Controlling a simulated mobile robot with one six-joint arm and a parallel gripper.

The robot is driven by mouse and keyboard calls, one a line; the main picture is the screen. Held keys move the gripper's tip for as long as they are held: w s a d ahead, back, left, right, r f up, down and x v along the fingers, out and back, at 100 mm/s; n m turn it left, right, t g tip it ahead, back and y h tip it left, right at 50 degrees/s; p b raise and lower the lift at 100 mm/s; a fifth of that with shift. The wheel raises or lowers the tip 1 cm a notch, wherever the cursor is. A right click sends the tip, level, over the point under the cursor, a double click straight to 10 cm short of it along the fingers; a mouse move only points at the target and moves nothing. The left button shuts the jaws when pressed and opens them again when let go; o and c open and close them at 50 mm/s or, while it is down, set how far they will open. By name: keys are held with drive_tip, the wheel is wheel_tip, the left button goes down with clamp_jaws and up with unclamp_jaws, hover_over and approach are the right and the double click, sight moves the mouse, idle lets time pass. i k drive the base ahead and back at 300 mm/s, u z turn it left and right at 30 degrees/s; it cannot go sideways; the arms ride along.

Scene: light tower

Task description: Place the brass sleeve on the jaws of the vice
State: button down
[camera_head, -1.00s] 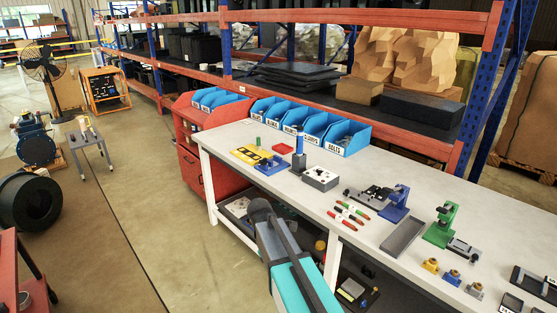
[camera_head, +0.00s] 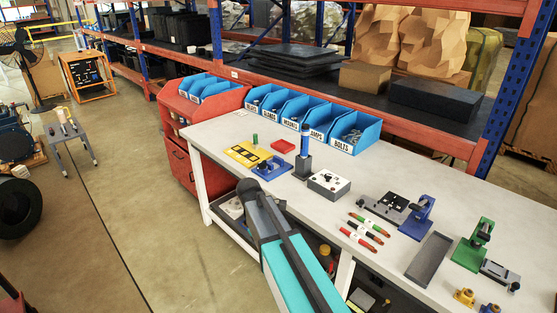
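No brass sleeve can be made out for certain. A small brass-yellow part (camera_head: 464,297) stands near the bench's front edge at the lower right, and another is cut off by the bottom edge beside it. I cannot identify the vice for certain. A blue upright fixture (camera_head: 420,213) and a green upright fixture (camera_head: 474,246) stand on the bench at the right, and a low blue fixture (camera_head: 273,166) sits at the left by a yellow board. My grey and teal arm crosses the bottom centre, in front of the bench. My gripper's fingers are not visible.
The white bench (camera_head: 380,165) runs from left to lower right. A blue light tower (camera_head: 304,155), a white button box (camera_head: 329,185), coloured markers (camera_head: 366,229) and a grey tray (camera_head: 428,258) stand on it. Blue bins (camera_head: 355,132) line its back.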

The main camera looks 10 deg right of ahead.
sight(273, 166)
drive_tip(key=u, duration=0.15)
drive_tip(key=i, duration=0.85)
drive_tip(key=u, duration=2)
